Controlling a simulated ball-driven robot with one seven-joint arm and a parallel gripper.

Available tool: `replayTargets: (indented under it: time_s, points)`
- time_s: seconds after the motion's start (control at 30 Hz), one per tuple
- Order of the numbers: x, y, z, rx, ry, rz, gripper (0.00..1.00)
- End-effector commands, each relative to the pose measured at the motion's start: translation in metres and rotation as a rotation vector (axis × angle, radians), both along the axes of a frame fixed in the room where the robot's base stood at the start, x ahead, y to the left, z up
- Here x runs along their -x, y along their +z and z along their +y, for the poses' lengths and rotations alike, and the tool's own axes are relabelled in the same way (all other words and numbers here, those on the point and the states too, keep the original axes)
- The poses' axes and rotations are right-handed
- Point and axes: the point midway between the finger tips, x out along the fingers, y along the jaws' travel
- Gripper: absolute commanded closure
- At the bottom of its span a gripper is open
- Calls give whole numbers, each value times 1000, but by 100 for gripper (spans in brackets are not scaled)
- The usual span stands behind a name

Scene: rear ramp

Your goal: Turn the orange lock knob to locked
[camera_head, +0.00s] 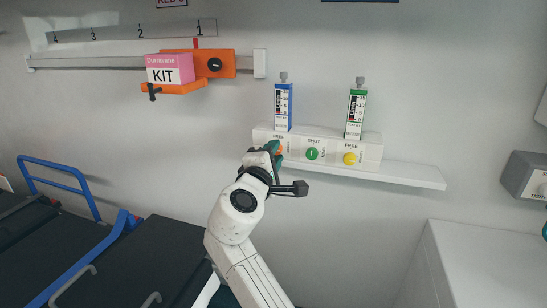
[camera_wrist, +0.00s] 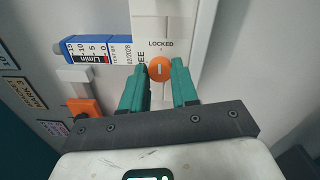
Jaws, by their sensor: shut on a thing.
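The orange lock knob (camera_wrist: 160,69) sits between the two teal fingertips of my gripper (camera_wrist: 160,72) in the wrist view. My gripper is shut on it. A pale bar on the knob's face stands upright in this view, in line with a small tick under the word LOCKED. The FREE label (camera_wrist: 142,57) to the knob's left is partly hidden by a finger. In the head view, my gripper (camera_head: 274,149) is at the left end of the white valve panel (camera_head: 331,148), and only a sliver of the orange knob (camera_head: 280,150) shows behind it.
A green knob (camera_head: 312,154) and a yellow knob (camera_head: 350,159) sit to the right on the panel. Blue (camera_head: 283,108) and green (camera_head: 355,115) flowmeters stand above it. A pink kit box (camera_head: 169,69) rests on an orange rail carriage at upper left. A shelf (camera_head: 410,177) extends right.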

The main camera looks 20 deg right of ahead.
Motion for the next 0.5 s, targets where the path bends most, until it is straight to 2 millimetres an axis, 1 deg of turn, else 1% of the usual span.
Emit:
replayTargets:
  time_s: [0.3,0.33,0.5]
  points:
    - [0,-2,0,-1,-2,3,100]
    - [0,-2,0,-1,-2,3,68]
    - [0,-1,0,0,-1,2,52]
